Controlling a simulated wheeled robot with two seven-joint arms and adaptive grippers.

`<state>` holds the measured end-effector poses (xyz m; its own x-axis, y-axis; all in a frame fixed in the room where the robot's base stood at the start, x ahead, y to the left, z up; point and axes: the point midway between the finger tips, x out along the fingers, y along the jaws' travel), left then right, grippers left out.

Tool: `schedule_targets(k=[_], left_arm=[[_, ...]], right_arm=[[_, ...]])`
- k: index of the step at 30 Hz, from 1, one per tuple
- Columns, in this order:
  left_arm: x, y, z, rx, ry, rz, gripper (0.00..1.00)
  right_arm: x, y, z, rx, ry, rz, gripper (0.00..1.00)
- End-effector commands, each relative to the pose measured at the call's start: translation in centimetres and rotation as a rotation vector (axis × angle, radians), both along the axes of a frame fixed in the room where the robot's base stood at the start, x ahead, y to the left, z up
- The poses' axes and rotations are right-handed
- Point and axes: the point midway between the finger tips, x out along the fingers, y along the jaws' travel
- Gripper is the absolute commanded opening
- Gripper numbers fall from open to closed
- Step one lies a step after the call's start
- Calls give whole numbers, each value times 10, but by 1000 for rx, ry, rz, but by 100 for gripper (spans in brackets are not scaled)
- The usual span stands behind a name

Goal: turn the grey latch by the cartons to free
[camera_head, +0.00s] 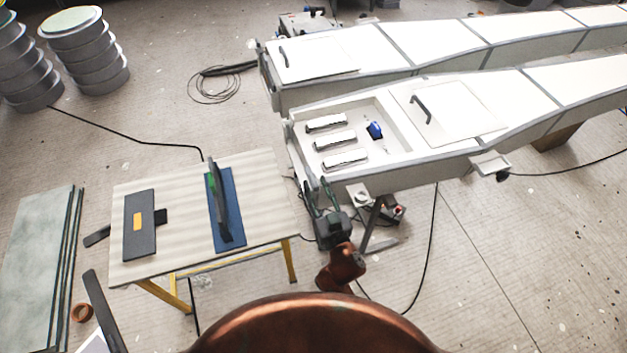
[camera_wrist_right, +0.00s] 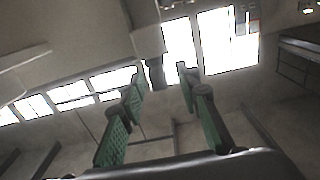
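Three long whitish box-shaped pieces (camera_head: 335,140) lie in a row in the recess of the near white mould (camera_head: 372,103); I cannot tell if these are the cartons. I cannot make out the grey latch with certainty. A small pale plate with a round part (camera_head: 360,196) sits at the mould's near edge, just right of my right gripper. My right gripper (camera_head: 318,186) is at the mould's near left corner, its fingers pointing away from me. In the wrist view its green-padded fingers (camera_wrist_right: 160,97) are apart with nothing between them. My left gripper is not in view.
A blue item (camera_head: 375,130) lies in the recess. A white lid with a dark handle (camera_head: 445,110) is to its right. A table (camera_head: 185,179) with a blue mat and dark tools stands left. Cables cross the floor.

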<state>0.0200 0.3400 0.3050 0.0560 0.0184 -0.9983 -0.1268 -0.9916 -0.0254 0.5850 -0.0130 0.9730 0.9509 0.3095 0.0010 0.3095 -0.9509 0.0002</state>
Motion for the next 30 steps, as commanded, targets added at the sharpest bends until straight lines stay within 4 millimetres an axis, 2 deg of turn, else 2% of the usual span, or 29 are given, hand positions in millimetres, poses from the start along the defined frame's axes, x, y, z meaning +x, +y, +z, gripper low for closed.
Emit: schedule_targets(k=[3,6,16,30], left_arm=[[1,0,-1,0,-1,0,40],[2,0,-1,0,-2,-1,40],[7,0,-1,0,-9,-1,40],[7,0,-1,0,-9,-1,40]], right_arm=[[15,5,0,0,0,0,30],[22,7,0,0,0,0,30],[25,8,-1,0,2,-1,30],[25,8,-1,0,1,-1,0]])
